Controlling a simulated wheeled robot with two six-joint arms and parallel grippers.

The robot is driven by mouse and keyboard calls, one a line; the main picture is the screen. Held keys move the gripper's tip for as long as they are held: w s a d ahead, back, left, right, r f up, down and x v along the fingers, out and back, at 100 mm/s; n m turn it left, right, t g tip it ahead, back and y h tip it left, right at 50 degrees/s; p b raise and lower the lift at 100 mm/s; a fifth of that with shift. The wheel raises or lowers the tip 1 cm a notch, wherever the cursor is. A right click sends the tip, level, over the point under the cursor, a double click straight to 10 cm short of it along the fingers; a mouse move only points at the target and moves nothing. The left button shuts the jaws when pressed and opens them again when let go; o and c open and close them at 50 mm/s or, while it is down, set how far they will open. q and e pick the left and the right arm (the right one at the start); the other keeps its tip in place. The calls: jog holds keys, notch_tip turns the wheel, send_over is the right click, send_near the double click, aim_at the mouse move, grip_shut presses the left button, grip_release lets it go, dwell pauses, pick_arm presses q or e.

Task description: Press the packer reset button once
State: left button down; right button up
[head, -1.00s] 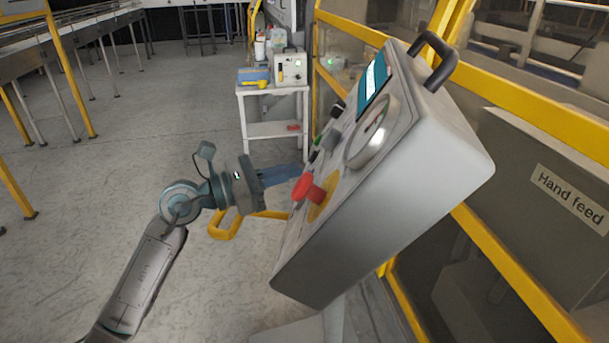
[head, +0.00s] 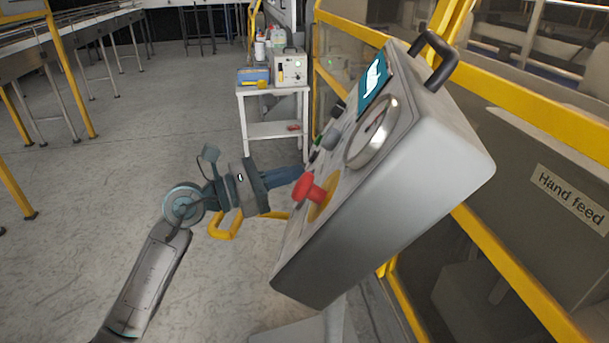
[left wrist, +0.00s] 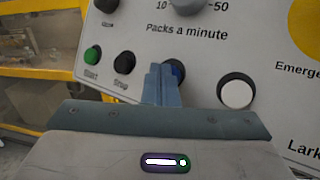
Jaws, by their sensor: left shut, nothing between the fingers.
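The grey control box (head: 400,205) shows in the head view with its sloped panel facing left. In the left wrist view its panel (left wrist: 235,55) carries a green Start button (left wrist: 92,55), a black Stop button (left wrist: 124,63), a blue button (left wrist: 178,71) and a white button (left wrist: 237,92). My left gripper (left wrist: 164,72) is shut and empty, its fingertips in front of the blue button and partly covering it. Any label below that button is hidden, and I cannot tell whether the tips touch it. In the head view the left gripper (head: 297,173) reaches the panel's left side. My right gripper is out of view.
A red emergency mushroom button (head: 308,188) stands out close to my left fingertips. A round gauge (head: 371,132) and a screen (head: 375,80) sit farther up the panel. A yellow guard frame (head: 530,110) is behind the box.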

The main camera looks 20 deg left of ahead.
pick_arm(q)
jog(key=shift+a+r, duration=0.1)
jog(key=shift+a, duration=0.05)
jog(key=shift+a+r, duration=0.3)
jog(key=shift+a, duration=0.25)
jog(key=shift+s+a+r+b, duration=0.15)
jog(key=shift+a+r+b, duration=0.3)
jog(key=shift+a, duration=0.25)
jog(key=shift+s+a+r+b, duration=0.1)
jog(key=shift+a+r+b, duration=0.25)
jog(key=shift+a, duration=0.35)
jog(key=shift+s+a+r+b, duration=0.15)
jog(key=shift+a+r+b, duration=0.2)
jog(key=shift+a+r, duration=0.25)
jog(key=shift+a+f, duration=0.15)
